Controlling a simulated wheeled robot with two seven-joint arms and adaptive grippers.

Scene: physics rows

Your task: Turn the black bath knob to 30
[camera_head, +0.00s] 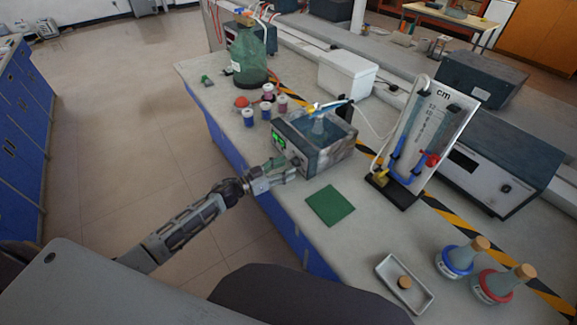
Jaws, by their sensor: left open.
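The water bath (335,153) is a grey box with an open top on the bench, with a flask standing in it. A green lit display (279,141) shows on its front panel. The black knob (297,161) is a small dark spot low on that panel, partly hidden by my gripper; its setting is too small to read. My right gripper is not in view.
A green mat (330,205) lies right of my gripper. Several small bottles (267,109) stand behind the bath, near a green covered bottle (248,60). A manometer stand (425,130) is to the right. A white tray (405,283) and two flasks (461,258) (503,284) stand at the near right.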

